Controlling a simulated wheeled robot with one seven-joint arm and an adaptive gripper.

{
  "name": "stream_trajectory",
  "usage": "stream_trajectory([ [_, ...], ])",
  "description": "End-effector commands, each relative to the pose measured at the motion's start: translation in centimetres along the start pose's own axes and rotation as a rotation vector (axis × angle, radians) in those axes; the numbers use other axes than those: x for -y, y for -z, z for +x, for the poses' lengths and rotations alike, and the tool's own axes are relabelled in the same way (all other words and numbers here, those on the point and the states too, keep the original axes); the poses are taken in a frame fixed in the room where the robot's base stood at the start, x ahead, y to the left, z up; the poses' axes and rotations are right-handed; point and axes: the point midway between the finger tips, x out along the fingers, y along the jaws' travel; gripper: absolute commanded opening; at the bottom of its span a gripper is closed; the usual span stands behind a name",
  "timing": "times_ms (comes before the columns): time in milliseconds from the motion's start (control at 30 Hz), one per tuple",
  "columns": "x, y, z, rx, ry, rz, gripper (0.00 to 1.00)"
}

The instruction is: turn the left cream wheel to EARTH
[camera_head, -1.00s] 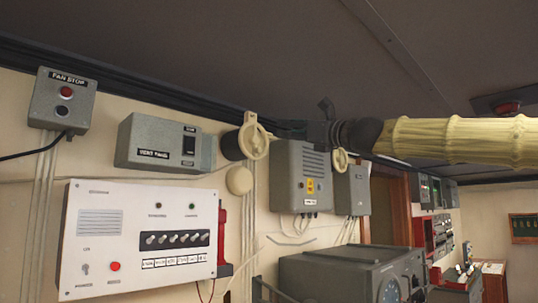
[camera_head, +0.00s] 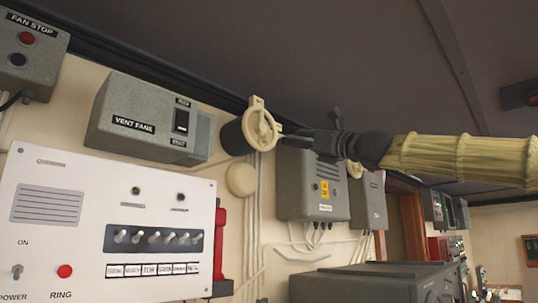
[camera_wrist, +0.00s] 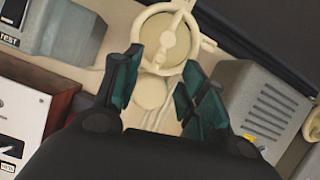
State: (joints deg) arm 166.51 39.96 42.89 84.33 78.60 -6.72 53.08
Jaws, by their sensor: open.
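The left cream wheel (camera_head: 262,128) sits on a dark round housing high on the wall, right of the vent fans box. It also shows in the wrist view (camera_wrist: 166,40), at the top, just beyond and between my fingertips. My gripper (camera_head: 288,138) comes from the right, with its tips close to the wheel's right edge. In the wrist view my gripper (camera_wrist: 160,82) is open, its two dark green fingers apart with nothing between the pads. I cannot tell whether a finger touches the wheel. No EARTH lettering is readable.
The vent fans box (camera_head: 150,118) is left of the wheel, and a grey box (camera_head: 312,190) is below my gripper. A second cream wheel (camera_head: 355,170) is partly hidden behind my arm. A round cream cap (camera_head: 241,180) and cables are below the left wheel. The dark ceiling is close above.

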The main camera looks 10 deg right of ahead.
Motion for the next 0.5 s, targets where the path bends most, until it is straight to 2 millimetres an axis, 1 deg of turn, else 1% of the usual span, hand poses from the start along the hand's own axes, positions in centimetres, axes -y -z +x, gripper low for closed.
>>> stream_trajectory([
  [33, -0.1, 0.9, -0.5, -0.001, 0.002, 0.0, 0.42],
  [167, 0.1, 1.3, -0.8, -0.001, 0.005, -0.002, 0.42],
  [267, 0.1, 1.2, -0.6, -0.001, 0.006, -0.003, 0.42],
  [367, 0.1, 1.1, 0.2, -0.002, 0.005, -0.003, 0.42],
  [500, 0.0, 1.3, 2.3, -0.003, 0.003, -0.001, 0.42],
])
